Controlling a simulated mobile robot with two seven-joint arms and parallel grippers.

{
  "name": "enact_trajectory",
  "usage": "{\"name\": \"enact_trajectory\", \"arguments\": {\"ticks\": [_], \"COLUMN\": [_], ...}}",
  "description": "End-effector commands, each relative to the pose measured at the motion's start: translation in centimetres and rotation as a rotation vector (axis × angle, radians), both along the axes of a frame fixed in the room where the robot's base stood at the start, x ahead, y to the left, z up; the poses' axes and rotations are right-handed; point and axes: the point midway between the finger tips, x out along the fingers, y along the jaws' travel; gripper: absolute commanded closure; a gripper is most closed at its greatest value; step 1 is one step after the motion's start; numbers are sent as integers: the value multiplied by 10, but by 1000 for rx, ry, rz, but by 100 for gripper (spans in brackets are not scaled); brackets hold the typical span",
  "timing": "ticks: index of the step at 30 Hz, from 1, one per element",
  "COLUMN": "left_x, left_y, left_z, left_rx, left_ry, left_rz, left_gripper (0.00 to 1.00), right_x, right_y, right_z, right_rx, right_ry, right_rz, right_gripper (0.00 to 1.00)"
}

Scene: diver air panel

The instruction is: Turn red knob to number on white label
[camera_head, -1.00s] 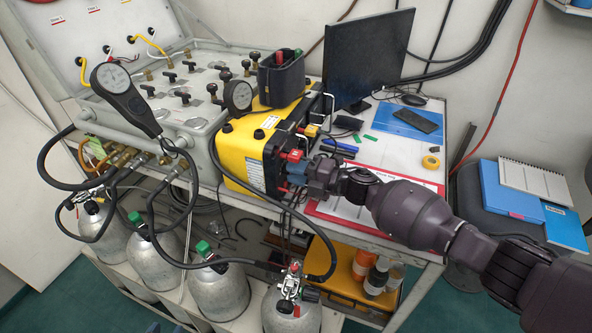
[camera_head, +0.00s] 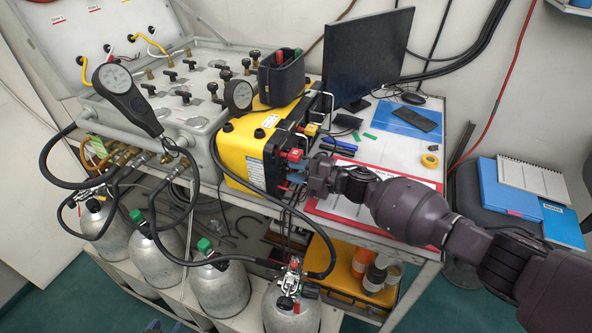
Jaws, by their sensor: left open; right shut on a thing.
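The yellow unit (camera_head: 243,150) stands on the bench, with its dark front panel facing right. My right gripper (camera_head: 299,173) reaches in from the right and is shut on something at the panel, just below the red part. The fingers and the unit hide what it holds, so I cannot tell the red knob or its number marks apart. A small white label (camera_head: 254,166) is on the unit's yellow side, too small to read. My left gripper is not in view.
A grey valve panel (camera_head: 200,85) with a black gauge (camera_head: 120,82) stands at left. Hoses hang in front of the bench, above several grey cylinders (camera_head: 220,290). A red-edged clipboard (camera_head: 345,211) lies under my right arm. A monitor (camera_head: 365,60) stands behind.

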Motion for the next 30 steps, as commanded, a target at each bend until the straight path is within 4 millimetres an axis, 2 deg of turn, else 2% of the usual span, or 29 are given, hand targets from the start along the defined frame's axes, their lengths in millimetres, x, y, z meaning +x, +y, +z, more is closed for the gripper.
{"name": "enact_trajectory", "arguments": {"ticks": [4,5,9,10,20,25,30], "left_x": [2,2,4,4,5,5,3], "left_y": [0,0,-1,-1,-1,-1,0], "left_z": [1,1,2,2,3,4,3], "left_rx": [-1,0,0,0,-1,0,0], "left_ry": [-3,-4,-7,-7,-9,-10,-7], "left_rz": [-1,-2,-2,-2,-3,-2,-2], "left_gripper": [57,57,57,57,57,57,57], "right_x": [0,0,0,0,-1,-8,-19], "right_y": [0,0,0,0,-4,-23,-52], "right_z": [0,0,0,0,0,0,1], "right_rx": [0,0,0,0,-1,-2,-2], "right_ry": [-1,-1,-1,-1,-1,0,0], "right_rz": [0,0,0,0,-1,-2,-2], "right_gripper": [99,73,52,49,49,49,49]}}
